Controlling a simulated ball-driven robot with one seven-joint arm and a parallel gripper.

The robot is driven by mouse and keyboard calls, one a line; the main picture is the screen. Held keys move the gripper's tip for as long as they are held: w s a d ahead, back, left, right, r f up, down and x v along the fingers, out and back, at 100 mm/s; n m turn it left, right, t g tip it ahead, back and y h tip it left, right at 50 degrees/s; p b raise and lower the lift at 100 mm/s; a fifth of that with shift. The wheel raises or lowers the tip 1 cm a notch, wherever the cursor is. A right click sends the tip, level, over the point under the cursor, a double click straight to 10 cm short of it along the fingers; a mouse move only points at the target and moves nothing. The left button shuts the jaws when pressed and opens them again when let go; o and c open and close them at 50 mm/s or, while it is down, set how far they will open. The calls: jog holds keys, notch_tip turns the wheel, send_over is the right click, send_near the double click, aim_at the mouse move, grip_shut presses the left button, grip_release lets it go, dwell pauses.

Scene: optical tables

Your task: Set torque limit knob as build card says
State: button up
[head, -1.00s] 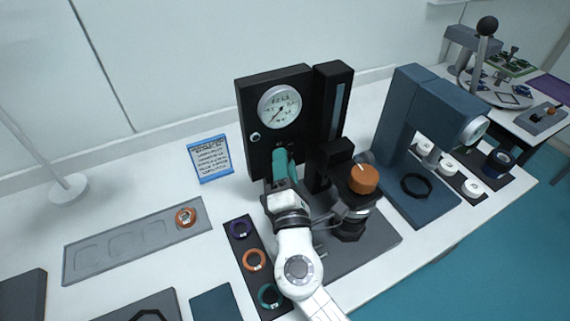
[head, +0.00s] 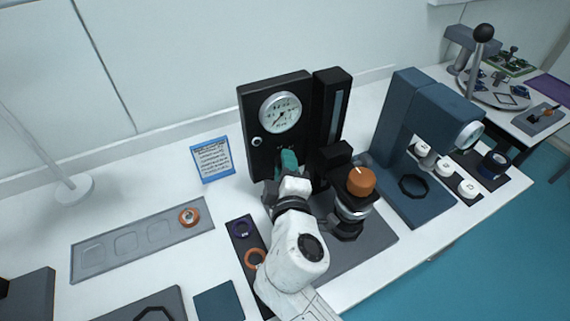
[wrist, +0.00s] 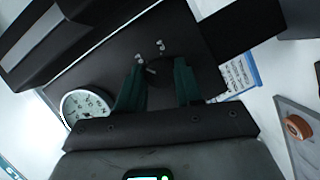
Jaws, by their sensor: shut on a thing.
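The black gauge panel (head: 258,105) stands upright on the bench, with a white dial gauge (head: 280,112) near its top. My gripper (head: 289,160) is at the panel's lower front, below the gauge. In the wrist view, my gripper's green fingers (wrist: 160,72) stand either side of a small dark knob (wrist: 152,70) on the panel face and are shut on it. Small white marks sit beside the knob. The head view hides the knob behind my gripper. The blue-edged build card (head: 212,159) stands left of the panel; its writing is too small to read.
A grey tray (head: 100,272) with one orange ring (head: 188,217) lies to the left. An orange-capped post (head: 360,181) stands close to my arm's right. A blue press (head: 400,110) stands farther right.

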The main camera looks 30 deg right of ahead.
jog(key=shift+f+m, duration=0.1)
jog(key=shift+m, duration=0.4)
jog(key=o, duration=1)
jog(key=shift+o, duration=0.2)
jog(key=b+v, duration=0.1)
jog(key=v, duration=1)
jog(key=shift+r+b, duration=0.25)
jog(key=shift+b, duration=0.15)
jog(key=shift+w+d, duration=0.1)
